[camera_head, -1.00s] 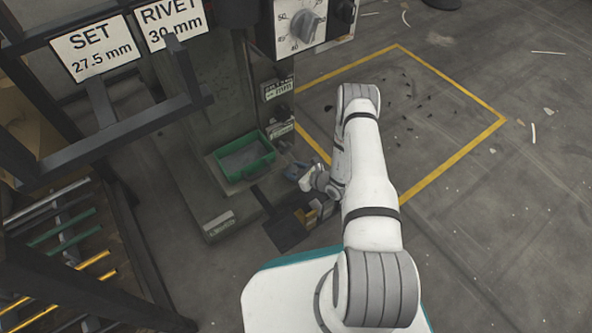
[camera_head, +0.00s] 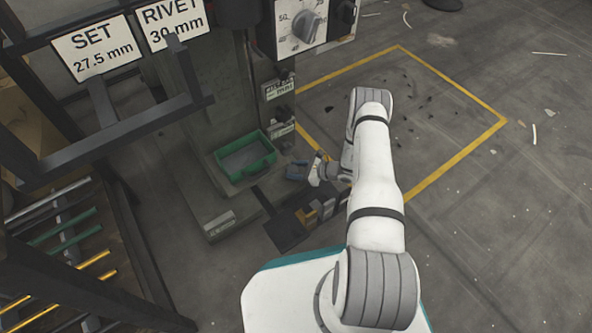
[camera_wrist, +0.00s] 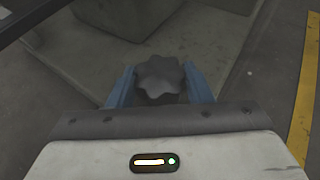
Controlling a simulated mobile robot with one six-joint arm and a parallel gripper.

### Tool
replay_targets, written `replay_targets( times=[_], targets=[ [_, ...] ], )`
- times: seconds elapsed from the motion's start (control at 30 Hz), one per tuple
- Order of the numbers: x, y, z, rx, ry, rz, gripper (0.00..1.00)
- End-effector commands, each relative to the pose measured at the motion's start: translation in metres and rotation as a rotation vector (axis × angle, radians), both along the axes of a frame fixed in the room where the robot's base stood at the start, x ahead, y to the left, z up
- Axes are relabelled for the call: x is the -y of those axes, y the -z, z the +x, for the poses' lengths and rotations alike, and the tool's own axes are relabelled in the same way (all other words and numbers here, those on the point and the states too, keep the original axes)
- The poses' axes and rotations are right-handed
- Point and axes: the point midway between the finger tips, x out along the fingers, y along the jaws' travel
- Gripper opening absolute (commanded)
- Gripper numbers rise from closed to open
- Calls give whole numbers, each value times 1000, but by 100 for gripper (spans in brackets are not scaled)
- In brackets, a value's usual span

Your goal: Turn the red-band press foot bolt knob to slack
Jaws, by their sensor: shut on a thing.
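A dark lobed knob (camera_wrist: 160,78) sits between the two blue fingers of my gripper (camera_wrist: 160,88) in the wrist view. The fingers press on it from both sides. In the head view my gripper (camera_head: 298,170) is low beside the press base, right of the green tray, and the knob cannot be made out there. The press (camera_head: 185,140) stands at centre left with its pale base plate on the floor. No red band shows on the visible part of the press.
A green tray (camera_head: 269,152) sits on the press base. A dial panel (camera_head: 305,22) is above. Signs reading SET 27.5 mm (camera_head: 96,49) and RIVET 30 mm (camera_head: 172,21) hang on a dark frame. A roller rack (camera_head: 60,235) is at left. Yellow-lined floor (camera_head: 450,80) at right is open.

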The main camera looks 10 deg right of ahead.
Motion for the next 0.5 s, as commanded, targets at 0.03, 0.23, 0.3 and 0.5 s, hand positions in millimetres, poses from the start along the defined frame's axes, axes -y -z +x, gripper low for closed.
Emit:
replay_targets(
  times=[0.03, 0.23, 0.3, 0.5],
  targets=[
    [4, 0, 4, 8, -40, -6, 23],
    [4, 0, 7, 7, -230, -7, 23],
    [4, 0, 8, 7, -297, -6, 23],
    [4, 0, 10, 5, -486, -6, 23]
  ],
)
